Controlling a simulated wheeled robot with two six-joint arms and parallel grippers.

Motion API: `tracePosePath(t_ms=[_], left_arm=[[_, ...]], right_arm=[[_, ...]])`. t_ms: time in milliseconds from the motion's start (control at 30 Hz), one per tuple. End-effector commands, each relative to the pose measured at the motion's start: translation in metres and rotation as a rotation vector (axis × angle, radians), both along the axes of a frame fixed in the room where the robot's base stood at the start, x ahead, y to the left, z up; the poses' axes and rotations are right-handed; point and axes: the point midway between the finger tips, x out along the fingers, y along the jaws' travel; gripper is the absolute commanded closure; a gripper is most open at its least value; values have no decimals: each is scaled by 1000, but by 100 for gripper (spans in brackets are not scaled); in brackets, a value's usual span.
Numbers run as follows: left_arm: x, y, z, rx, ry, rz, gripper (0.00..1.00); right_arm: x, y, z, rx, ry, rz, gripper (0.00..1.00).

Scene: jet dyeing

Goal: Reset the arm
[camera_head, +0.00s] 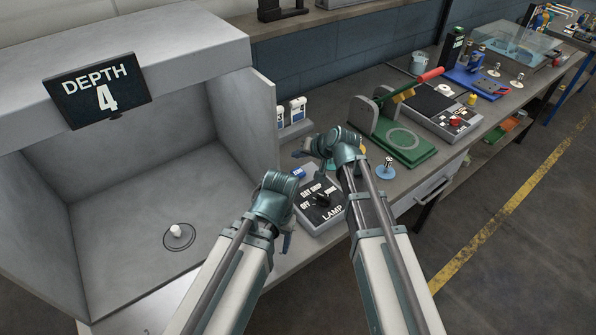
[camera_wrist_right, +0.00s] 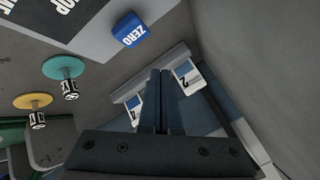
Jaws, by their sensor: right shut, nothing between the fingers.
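My right gripper (camera_head: 299,153) is over the bench, near the lamp control box (camera_head: 318,203). In the right wrist view its two fingers (camera_wrist_right: 160,76) are together with nothing between them, pointing toward a grey rack with white numbered cards (camera_wrist_right: 188,77). The rack's cards also show in the head view (camera_head: 298,108). My left arm reaches in at the lower middle, and its gripper (camera_head: 287,241) is low beside the lamp box, mostly hidden by its own wrist. Its fingers cannot be made out.
A grey booth with a "DEPTH 4" sign (camera_head: 100,90) stands left, a white knobbed piece (camera_head: 176,231) inside. A blue ZERO block (camera_wrist_right: 130,36) sits near the lamp box. Right are a blue disc piece (camera_head: 386,170), a green press (camera_head: 408,142) and a control panel (camera_head: 440,110).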

Motion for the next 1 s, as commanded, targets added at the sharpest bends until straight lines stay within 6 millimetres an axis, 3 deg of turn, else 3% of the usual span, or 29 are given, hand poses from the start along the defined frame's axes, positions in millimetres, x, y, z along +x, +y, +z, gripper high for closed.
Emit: tracePosePath(t_ms=[367,467,567,667,800,1000], left_arm=[[0,0,0,0,0,0,40],[0,0,0,0,0,-1,40],[0,0,0,0,0,-1,40],[0,0,0,0,0,0,40],[0,0,0,0,0,0,40],[0,0,0,0,0,0,40]], right_arm=[[0,0,0,0,0,0,100],[-10,2,-4,-19,15,18,100],[-47,7,-18,-102,76,82,100],[-105,5,-40,-246,179,176,100],[-179,-13,-60,-454,327,277,100],[-246,-45,-67,-666,477,340,100]])
